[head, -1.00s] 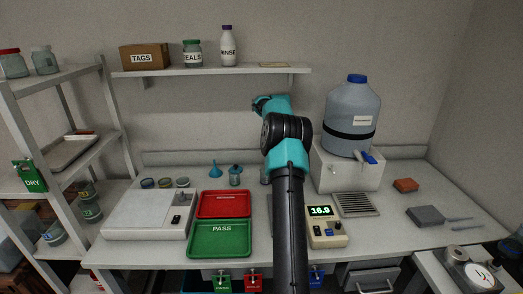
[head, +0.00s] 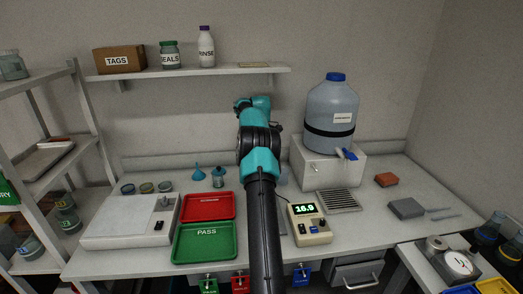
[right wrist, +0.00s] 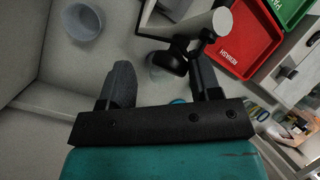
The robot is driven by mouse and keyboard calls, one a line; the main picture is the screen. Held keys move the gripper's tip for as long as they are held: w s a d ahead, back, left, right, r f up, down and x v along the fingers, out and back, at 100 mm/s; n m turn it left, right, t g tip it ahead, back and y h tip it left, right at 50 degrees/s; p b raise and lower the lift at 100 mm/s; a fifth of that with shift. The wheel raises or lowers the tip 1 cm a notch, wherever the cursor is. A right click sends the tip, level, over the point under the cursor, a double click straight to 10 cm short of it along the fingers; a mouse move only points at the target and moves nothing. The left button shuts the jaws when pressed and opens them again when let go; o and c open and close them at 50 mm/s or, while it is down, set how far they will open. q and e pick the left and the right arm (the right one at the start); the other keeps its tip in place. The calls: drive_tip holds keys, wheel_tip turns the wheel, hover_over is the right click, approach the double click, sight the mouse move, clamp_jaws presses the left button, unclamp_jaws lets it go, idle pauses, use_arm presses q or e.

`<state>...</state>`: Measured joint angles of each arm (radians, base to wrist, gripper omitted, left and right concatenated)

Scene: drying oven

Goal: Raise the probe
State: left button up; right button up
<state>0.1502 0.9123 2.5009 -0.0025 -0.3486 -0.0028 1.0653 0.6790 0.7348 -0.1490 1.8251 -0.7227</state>
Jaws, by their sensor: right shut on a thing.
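In the right wrist view, my right gripper (right wrist: 163,82) has its two dark fingers apart on either side of a small dark-topped piece (right wrist: 168,62). I take this piece for the probe; its lower part is partly hidden and a clear vessel seems to lie behind it. A pale grey cylinder (right wrist: 205,30) with a black fitting is just beyond the fingers. In the head view, my right arm hides its own gripper and the probe. The meter (head: 309,224) with a lit green display stands on the bench right of my arm. My left gripper is not in view.
A red tray (head: 208,198) and a green PASS tray (head: 205,253) lie left of my arm. A large blue-capped bottle (head: 331,108) on a white block (head: 312,172) stands at the back right. A drain grate (head: 338,203) lies in front of it.

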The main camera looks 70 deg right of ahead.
drive_tip(key=shift+o, duration=1.4)
drive_tip(key=shift+w+f, duration=0.1)
drive_tip(key=shift+f, duration=0.4)
drive_tip(key=shift+a+r, duration=0.1)
drive_tip(key=shift+r, duration=0.2)
drive_tip(key=shift+s+a+r, duration=0.25)
drive_tip(key=shift+a+r, duration=0.65)
drive_tip(key=shift+r, duration=0.05)
drive_tip(key=shift+s+a+r, duration=0.25)
drive_tip(key=shift+a+r, duration=0.65)
drive_tip(key=shift+r, duration=0.05)
drive_tip(key=s+a+r, duration=0.1)
drive_tip(key=s+a, duration=0.2)
drive_tip(key=a, duration=0.8)
drive_tip(key=shift+s+a, duration=0.2)
drive_tip(key=shift+a, duration=0.2)
